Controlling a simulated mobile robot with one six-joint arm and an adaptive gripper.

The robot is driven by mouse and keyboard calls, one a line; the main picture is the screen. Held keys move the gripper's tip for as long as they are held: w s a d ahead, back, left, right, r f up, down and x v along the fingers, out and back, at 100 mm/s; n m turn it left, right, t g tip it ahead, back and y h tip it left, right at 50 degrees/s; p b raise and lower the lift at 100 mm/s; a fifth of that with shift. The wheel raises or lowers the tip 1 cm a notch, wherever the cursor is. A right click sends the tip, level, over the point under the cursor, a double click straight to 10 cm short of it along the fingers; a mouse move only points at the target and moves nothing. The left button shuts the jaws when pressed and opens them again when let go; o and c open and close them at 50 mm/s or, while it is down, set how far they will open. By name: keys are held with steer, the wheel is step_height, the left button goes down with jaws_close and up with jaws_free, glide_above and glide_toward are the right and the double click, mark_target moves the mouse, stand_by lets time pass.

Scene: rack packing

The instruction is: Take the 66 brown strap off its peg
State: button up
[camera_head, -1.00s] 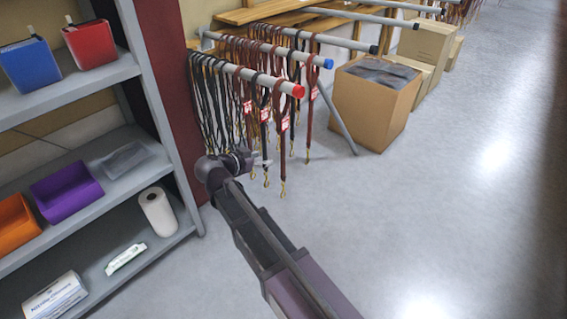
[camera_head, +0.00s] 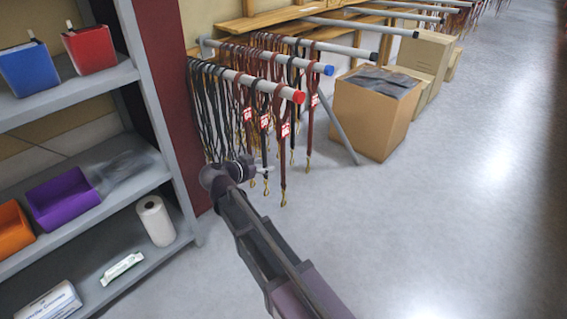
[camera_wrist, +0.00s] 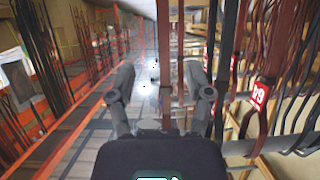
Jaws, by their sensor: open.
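Brown and black straps hang from a grey peg with a red end (camera_head: 298,97) in the head view. The frontmost brown strap (camera_head: 282,160) hangs nearest the red end, with a red and white tag (camera_head: 286,130) whose number I cannot read there. My gripper (camera_head: 264,173) is beside the lower part of these straps, open. In the wrist view my gripper (camera_wrist: 160,70) has its fingers spread, with a brown strap (camera_wrist: 164,50) passing upright between them in the picture; I cannot tell its depth. A red tag (camera_wrist: 259,95) hangs on a brown strap to the right.
A blue-ended peg (camera_head: 327,69) with more straps is behind. A cardboard box (camera_head: 372,118) stands right of the pegs. A grey shelf (camera_head: 165,175) with bins is on the left. The floor (camera_head: 430,240) to the right is clear.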

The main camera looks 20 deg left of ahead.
mark_target(282, 160)
steer(key=shift+b+x, duration=0.7)
steer(key=shift+x, duration=1.75)
steer(key=shift+f, duration=0.1)
steer(key=x, duration=0.1)
steer(key=b+x, duration=0.1)
steer(key=x, duration=0.2)
steer(key=shift+w+a+f+b, duration=0.1)
steer(key=shift+w+a+b, duration=0.15)
steer(key=shift+b, duration=0.1)
steer(key=shift+w+d+f, duration=0.1)
steer(key=shift+w+d, duration=0.1)
steer(key=shift+w, duration=0.15)
jaws_close()
